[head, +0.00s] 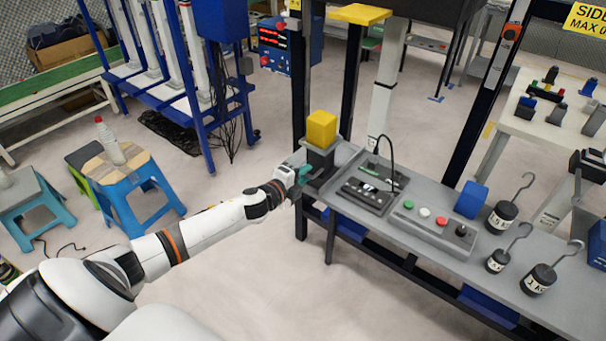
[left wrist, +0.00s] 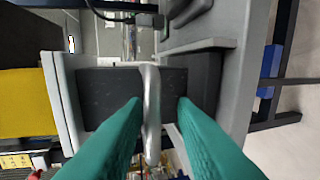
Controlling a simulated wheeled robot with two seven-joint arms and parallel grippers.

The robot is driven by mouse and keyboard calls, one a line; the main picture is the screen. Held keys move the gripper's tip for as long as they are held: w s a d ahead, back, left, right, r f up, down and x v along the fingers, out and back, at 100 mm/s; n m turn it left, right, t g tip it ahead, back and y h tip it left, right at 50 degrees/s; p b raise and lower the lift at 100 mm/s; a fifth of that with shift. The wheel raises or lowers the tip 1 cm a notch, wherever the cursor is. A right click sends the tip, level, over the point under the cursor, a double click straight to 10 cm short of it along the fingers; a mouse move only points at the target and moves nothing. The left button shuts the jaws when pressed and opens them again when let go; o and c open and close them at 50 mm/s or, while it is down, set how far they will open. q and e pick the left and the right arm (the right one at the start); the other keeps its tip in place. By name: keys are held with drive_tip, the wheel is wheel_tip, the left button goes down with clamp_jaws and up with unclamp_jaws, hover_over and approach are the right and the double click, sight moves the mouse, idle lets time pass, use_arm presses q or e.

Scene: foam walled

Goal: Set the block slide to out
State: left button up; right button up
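The block slide appears to be the dark block (head: 319,160) under a yellow block (head: 321,129), at the left end of the grey bench. In the left wrist view a dark panel (left wrist: 104,95) carries a pale metal bar handle (left wrist: 151,100), and the yellow block (left wrist: 25,103) is at the left edge. My left gripper (head: 302,174) is at the slide's near left side. Its teal fingers (left wrist: 160,102) are apart, with the bar between them; a gap shows on the right, and contact on the left is unclear. My right gripper is not in view.
A dark post (head: 350,80) rises behind the slide. Open floor (head: 270,270) lies in front of the bench.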

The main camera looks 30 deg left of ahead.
use_arm(q)
drive_tip(key=d+b+v, duration=0.1)
drive_tip(key=v, duration=1.1)
drive_tip(key=shift+a, duration=0.4)
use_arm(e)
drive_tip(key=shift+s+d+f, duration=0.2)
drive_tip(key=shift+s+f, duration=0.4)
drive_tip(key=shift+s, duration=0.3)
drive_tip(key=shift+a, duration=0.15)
